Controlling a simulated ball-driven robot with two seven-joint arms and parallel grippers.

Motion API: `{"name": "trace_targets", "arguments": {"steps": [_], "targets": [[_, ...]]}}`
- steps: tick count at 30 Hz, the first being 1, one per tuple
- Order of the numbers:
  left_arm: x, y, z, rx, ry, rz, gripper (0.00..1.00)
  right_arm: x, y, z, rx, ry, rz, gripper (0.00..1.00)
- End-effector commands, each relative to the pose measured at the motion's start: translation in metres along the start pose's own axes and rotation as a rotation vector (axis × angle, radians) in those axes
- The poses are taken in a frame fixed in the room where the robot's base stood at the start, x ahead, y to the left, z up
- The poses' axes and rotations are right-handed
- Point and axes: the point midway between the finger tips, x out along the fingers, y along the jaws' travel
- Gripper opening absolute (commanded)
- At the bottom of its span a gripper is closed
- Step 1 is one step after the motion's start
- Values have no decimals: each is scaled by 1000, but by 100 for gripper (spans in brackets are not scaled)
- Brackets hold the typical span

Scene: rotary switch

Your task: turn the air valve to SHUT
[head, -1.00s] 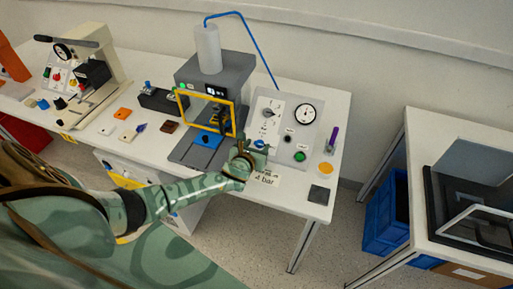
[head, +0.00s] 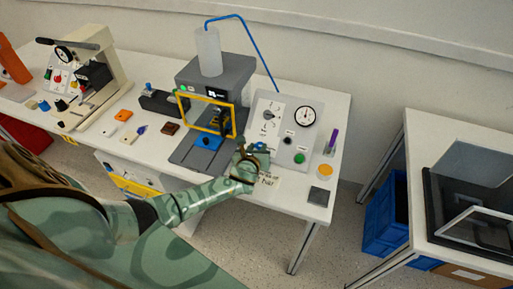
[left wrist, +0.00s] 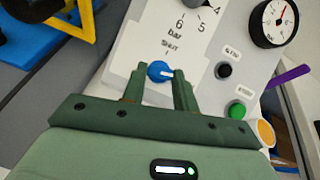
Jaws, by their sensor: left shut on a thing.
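The air valve is a small blue knob (left wrist: 160,71) with a white pointer mark, low on the grey panel (head: 268,100). In the left wrist view the mark points right, while the printed word SHUT (left wrist: 170,46) stands above the knob. My left gripper (left wrist: 157,76) has a finger on each side of the knob and is shut on it. In the head view my left gripper (head: 254,155) is at the panel's lower front edge and covers most of the knob. My right gripper is not in view.
A dial gauge (head: 305,116), a black button (head: 287,140) and a green button (head: 299,158) are on the panel. A press with a yellow-framed guard (head: 207,96) stands to the left. A purple pen (head: 333,138) and an orange disc (head: 325,171) lie to the right.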

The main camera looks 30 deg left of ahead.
Motion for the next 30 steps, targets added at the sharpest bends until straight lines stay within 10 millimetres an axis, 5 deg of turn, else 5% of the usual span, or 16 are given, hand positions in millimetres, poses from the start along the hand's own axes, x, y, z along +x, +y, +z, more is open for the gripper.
{"name": "trace_targets", "arguments": {"steps": [30], "targets": [[2,-10,5,-853,1,444,6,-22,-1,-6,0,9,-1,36]]}}
